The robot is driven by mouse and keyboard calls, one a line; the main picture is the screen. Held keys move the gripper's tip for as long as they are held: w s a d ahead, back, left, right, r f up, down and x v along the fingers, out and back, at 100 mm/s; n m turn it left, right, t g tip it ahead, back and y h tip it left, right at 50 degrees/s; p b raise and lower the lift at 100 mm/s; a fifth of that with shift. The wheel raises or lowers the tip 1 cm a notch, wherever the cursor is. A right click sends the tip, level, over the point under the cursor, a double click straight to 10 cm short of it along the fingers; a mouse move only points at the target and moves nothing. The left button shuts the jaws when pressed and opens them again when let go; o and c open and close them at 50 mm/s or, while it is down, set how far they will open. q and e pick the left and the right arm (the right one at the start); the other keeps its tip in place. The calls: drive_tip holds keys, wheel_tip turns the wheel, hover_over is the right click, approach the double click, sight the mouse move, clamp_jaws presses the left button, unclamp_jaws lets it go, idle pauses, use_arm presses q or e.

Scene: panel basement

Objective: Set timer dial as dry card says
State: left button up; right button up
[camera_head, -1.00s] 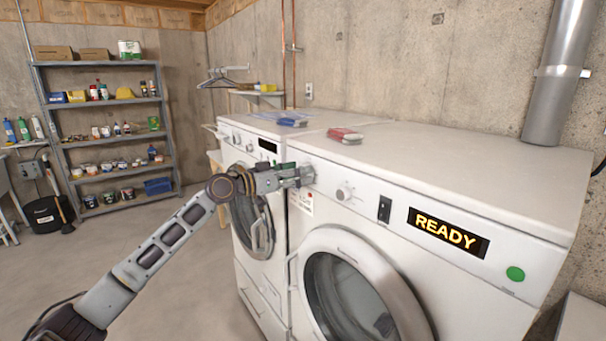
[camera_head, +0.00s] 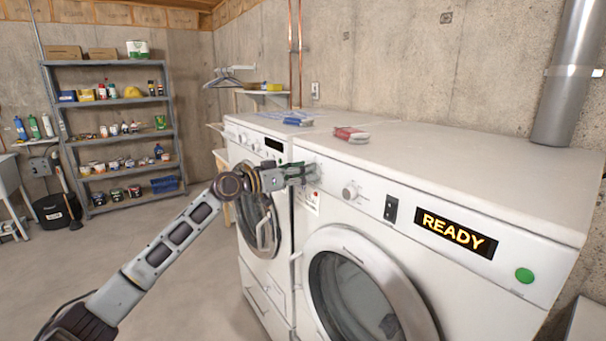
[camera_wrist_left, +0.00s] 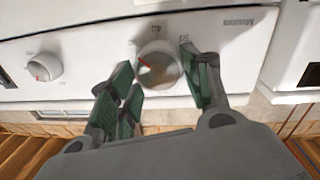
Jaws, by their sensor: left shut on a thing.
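The timer dial (camera_wrist_left: 157,68) is a round pale knob on the white dryer's panel, with a red pointer line toward the upper left in the left wrist view. Blurred, upside-down numbers ring it, and the word Minutes seems to stand beside it. My left gripper (camera_wrist_left: 160,62) has its green-padded fingers shut on the dial from both sides. In the head view my left gripper (camera_head: 298,176) covers the dial at the panel's left end. A small white card (camera_head: 309,203) with a red mark is on the dryer front below; its text is too small to read.
A second knob (camera_head: 350,192) sits right of the gripper, then a dark switch (camera_head: 391,208), a READY display (camera_head: 452,230) and a green button (camera_head: 524,275). The washer (camera_head: 250,130) stands left. A red-and-white box (camera_head: 350,135) lies on top. Floor at left is clear.

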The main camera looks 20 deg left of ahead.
use_arm(q)
drive_tip(key=o, duration=0.6)
drive_tip(key=shift+c, duration=0.2)
drive_tip(key=o, duration=0.5)
drive_tip(key=shift+c, duration=0.2)
drive_tip(key=v, duration=1.2)
use_arm(e)
drive_tip(key=shift+d, duration=0.1)
use_arm(q)
drive_tip(key=shift+a, duration=0.1)
idle(0.6)
